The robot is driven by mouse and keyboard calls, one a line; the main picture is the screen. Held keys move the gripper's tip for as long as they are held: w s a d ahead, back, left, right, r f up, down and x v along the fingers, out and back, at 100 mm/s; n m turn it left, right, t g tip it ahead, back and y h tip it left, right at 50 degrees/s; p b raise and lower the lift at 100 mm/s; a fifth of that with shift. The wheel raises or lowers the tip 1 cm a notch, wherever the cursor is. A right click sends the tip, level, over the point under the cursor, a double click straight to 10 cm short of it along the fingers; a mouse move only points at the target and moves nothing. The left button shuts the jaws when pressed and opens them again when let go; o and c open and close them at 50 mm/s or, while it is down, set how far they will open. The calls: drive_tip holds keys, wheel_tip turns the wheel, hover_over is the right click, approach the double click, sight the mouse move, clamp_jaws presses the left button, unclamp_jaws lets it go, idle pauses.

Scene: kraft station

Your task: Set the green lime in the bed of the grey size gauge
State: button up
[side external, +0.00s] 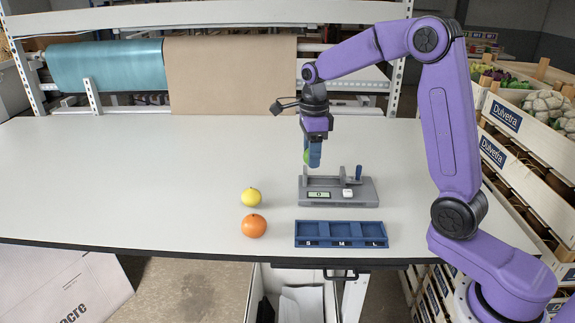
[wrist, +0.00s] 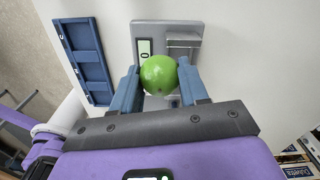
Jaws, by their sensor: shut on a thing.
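The green lime (wrist: 159,74) is held between the two blue fingers of my gripper (wrist: 160,84) in the wrist view. In the side view my gripper (side external: 313,155) hangs above the far left part of the gauge, and only a green sliver of the lime (side external: 306,157) shows beside the finger. The grey size gauge (side external: 312,202) stands on the table with a small display, a white block and a blue upright post. It also shows in the wrist view (wrist: 143,28), beyond the lime, which hides part of it. The lime appears raised clear of the gauge.
A yellow lemon (side external: 251,197) and an orange (side external: 254,226) sit on the table left of the gauge. A blue tray (side external: 341,244) with three compartments marked S, M and L lies in front of it, near the table edge. The table's left side is clear.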

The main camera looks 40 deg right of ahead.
drive_tip(key=d+m, duration=0.2)
drive_tip(key=d, duration=0.3)
hover_over(321, 183)
drive_tip(key=shift+d+f, duration=0.15)
drive_tip(key=shift+f, duration=3)
drive_tip(key=shift+f, duration=0.7)
drive_tip(key=o, duration=1.1)
drive_tip(key=shift+o, duration=0.2)
wheel_tip(321, 183, up, 8)
